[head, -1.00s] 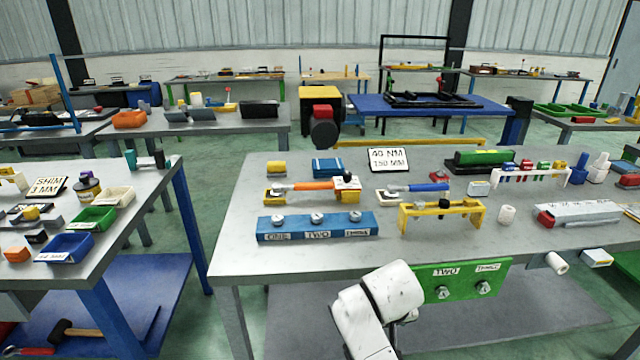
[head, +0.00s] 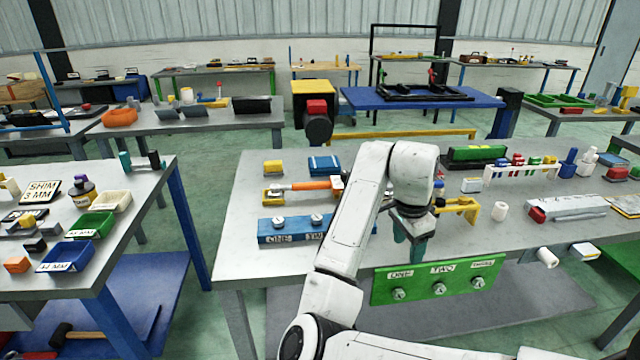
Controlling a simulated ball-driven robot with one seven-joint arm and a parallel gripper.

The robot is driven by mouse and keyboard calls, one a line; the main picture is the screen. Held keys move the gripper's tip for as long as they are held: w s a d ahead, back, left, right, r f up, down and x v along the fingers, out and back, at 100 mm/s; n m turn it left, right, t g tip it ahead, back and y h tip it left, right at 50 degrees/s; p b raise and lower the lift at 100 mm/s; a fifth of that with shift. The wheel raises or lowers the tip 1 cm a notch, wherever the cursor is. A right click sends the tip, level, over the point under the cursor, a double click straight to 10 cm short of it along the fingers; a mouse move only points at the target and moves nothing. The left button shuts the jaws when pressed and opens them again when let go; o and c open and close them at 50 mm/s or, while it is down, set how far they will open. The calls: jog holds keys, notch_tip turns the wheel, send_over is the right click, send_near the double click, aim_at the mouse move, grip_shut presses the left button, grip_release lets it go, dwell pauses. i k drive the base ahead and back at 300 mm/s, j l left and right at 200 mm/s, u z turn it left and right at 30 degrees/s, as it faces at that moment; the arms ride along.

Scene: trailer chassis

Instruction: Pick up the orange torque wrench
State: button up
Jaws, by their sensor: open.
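The orange torque wrench (head: 312,185) lies across a yellow cradle (head: 272,196) on the grey table, its silver end to the left and orange handle to the right. My arm covers its right end and the cradle's right part. My gripper (head: 409,246) hangs with teal fingers pointing down, to the right of the wrench and nearer the table's front edge. It is open, apart from the wrench, and I see nothing held in it.
A blue block (head: 285,237) with labelled knobs stands in front of the wrench. A yellow stand (head: 462,207) is right of my gripper. A green labelled panel (head: 436,282) hangs at the table's front edge. The blue wrench and the 40 NM sign are hidden behind my arm.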

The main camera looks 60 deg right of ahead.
aim_at(334, 183)
jog(key=i+l, duration=1.1)
jog(key=i, duration=0.15)
